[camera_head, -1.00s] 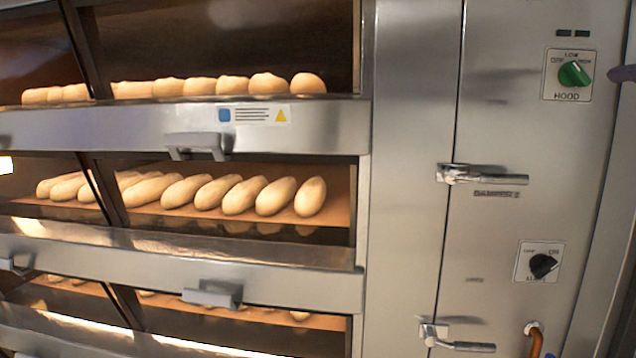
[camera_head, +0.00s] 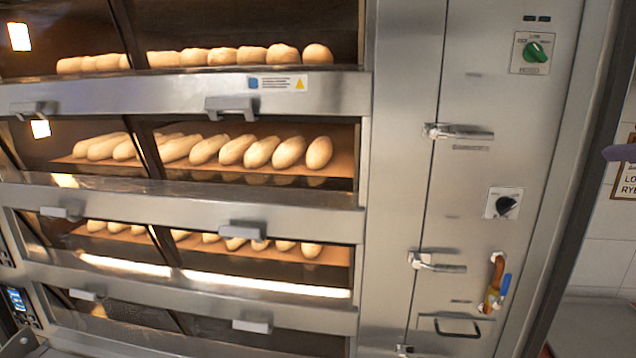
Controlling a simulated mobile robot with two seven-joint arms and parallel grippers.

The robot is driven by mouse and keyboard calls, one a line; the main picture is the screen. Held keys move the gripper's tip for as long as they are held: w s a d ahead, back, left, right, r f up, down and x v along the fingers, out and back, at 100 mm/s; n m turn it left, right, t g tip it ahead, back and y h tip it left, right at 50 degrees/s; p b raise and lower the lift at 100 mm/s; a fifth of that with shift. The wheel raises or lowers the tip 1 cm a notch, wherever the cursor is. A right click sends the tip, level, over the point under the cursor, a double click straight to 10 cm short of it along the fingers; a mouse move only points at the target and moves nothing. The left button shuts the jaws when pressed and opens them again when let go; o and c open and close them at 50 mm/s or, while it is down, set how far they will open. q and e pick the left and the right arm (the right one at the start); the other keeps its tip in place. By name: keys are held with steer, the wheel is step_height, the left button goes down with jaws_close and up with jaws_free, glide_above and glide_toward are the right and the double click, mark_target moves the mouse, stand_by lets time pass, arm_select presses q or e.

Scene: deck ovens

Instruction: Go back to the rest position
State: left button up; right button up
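A dull purple rounded tip (camera_head: 620,152) comes in from the right edge, apart from the oven front. It looks like the end of my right gripper, but only a small piece shows, so I cannot see whether it is open or shut. My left gripper is out of view. The deck oven's steel side panel (camera_head: 480,190) carries a green hood knob (camera_head: 538,52) and a black knob (camera_head: 508,206) lower down. The tip touches neither knob.
Oven decks with loaves (camera_head: 235,150) fill the left. Grey door handles (camera_head: 230,107) and panel latches (camera_head: 458,132) stick out. An orange pipe with a blue lever (camera_head: 505,285) is low on the panel. A sign (camera_head: 626,170) hangs on the tiled wall at right.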

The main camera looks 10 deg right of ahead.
steer(key=s+a+f+m+g+y+p, duration=0.15)
steer(key=s+a+f+g+p, duration=0.35)
steer(key=s+a+f, duration=0.55)
steer(key=s+a+f+g+y+p, duration=0.2)
steer(key=s+a+g+y+p, duration=0.1)
steer(key=s+a, duration=0.8)
steer(key=shift+s+a+f+m+g+y, duration=0.35)
steer(key=shift+s+g+y, duration=0.1)
steer(key=shift+s+g, duration=0.5)
